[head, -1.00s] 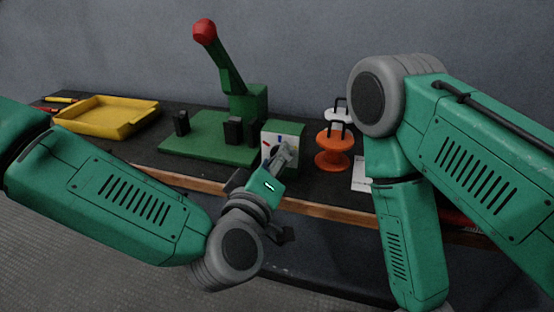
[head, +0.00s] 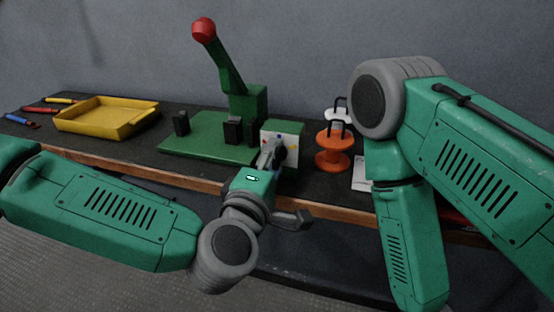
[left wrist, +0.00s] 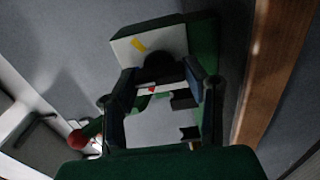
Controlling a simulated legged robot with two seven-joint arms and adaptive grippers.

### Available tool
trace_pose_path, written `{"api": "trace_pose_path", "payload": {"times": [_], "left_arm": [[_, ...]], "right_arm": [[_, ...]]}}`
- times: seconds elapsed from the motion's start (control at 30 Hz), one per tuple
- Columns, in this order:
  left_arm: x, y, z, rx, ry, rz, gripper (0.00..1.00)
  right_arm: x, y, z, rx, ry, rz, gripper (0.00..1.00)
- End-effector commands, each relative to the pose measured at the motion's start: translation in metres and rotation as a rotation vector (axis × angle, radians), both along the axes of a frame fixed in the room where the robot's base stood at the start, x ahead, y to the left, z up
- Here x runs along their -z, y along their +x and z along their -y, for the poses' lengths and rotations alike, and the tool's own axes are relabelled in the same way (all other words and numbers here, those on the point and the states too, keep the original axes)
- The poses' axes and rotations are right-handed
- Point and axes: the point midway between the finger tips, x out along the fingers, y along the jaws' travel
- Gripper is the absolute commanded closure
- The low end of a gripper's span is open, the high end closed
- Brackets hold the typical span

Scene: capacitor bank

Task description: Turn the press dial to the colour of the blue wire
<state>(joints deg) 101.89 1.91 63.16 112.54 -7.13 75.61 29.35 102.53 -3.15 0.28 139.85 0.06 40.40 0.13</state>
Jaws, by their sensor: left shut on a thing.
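The green press (head: 248,105) stands on the table with its red-knobbed lever up. On its front box is a white dial panel (head: 294,143) with small colour marks; a yellow one shows on the right. My left gripper (head: 272,150) is shut on the dark dial (head: 281,155) and partly covers the panel. In the left wrist view the dial (left wrist: 160,66) sits between the fingers, with a yellow mark and a red mark around it. Which colour the dial points to is unclear. A blue wire (head: 15,118) lies at the table's far left. My right gripper is out of view.
A yellow tray (head: 105,128) stands at the left, beside red (head: 38,110) and yellow (head: 60,100) wires. The table's wooden front edge runs below my left gripper.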

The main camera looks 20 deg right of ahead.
Motion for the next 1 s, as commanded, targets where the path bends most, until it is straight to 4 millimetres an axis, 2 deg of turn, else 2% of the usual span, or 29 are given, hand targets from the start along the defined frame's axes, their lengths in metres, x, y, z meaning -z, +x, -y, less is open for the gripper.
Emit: {"api": "trace_pose_path", "payload": {"times": [0.03, 0.47, 0.5, 0.53, 0.57, 0.87, 1.0], "left_arm": [[0.005, 0.002, -0.004, -0.009, 0.001, -0.010, 0.89], [0.006, 0.002, -0.004, -0.010, -0.003, -0.017, 0.89], [0.006, 0.002, -0.004, -0.010, -0.003, -0.017, 0.53], [0.006, 0.002, -0.004, -0.010, -0.003, -0.017, 0.43], [0.006, 0.002, -0.003, -0.009, -0.003, -0.017, 0.40], [0.004, 0.000, 0.002, -0.004, -0.003, -0.012, 0.40], [0.004, -0.010, -0.004, -0.002, -0.002, -0.012, 0.40]], "right_arm": [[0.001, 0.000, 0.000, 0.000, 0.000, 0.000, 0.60], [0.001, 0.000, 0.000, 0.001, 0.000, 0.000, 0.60], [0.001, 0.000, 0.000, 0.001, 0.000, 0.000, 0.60], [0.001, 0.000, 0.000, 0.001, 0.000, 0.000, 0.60], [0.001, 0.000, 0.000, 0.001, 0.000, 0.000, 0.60], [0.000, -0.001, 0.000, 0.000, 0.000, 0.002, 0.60], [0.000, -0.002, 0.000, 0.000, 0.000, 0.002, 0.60]]}}
